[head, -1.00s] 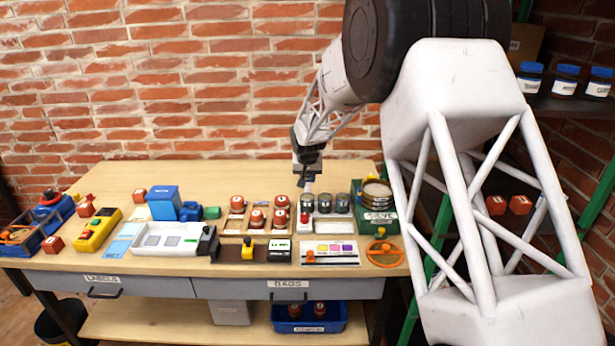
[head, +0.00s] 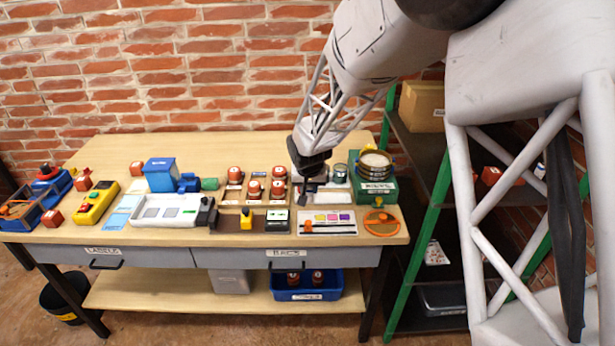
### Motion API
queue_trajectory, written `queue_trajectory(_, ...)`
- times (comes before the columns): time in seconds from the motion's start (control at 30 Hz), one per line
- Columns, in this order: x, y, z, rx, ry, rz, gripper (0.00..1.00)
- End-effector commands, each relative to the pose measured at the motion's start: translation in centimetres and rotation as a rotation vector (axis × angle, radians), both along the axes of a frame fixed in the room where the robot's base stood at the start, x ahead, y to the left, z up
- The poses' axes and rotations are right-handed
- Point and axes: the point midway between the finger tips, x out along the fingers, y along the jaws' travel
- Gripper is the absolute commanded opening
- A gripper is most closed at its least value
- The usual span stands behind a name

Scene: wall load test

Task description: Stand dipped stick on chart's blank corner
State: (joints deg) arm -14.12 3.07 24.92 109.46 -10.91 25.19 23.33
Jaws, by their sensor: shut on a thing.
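My gripper (head: 303,195) hangs above the bench, in front of the jars and just behind the chart's left end. Its dark fingers point down and are shut on a thin thing, too small and dark to make out clearly; a stick fits what shows. The chart (head: 346,228) is a white card lying flat near the bench's front edge. It carries a row of coloured patches, yellow, pink and purple, and a dark strip along its front. Whether the held thing's tip touches anything cannot be told. A glass jar (head: 340,173) stands right of the gripper; its neighbours are mostly hidden behind the gripper.
Red-capped bottles (head: 254,190) stand left of the gripper. A green sieve box (head: 376,188) and an orange ring (head: 381,222) lie to the right. The bench's back strip (head: 220,143) is clear.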

Motion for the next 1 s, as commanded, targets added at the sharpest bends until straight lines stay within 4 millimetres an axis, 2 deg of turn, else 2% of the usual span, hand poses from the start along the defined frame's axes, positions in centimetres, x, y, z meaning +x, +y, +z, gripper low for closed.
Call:
queue_trajectory(0.57,-0.2,0.0,-0.1,0.0,0.0,0.0,0.14)
queue_trajectory(1.0,-0.2,0.0,-1.8,0.0,0.001,0.0,0.14)
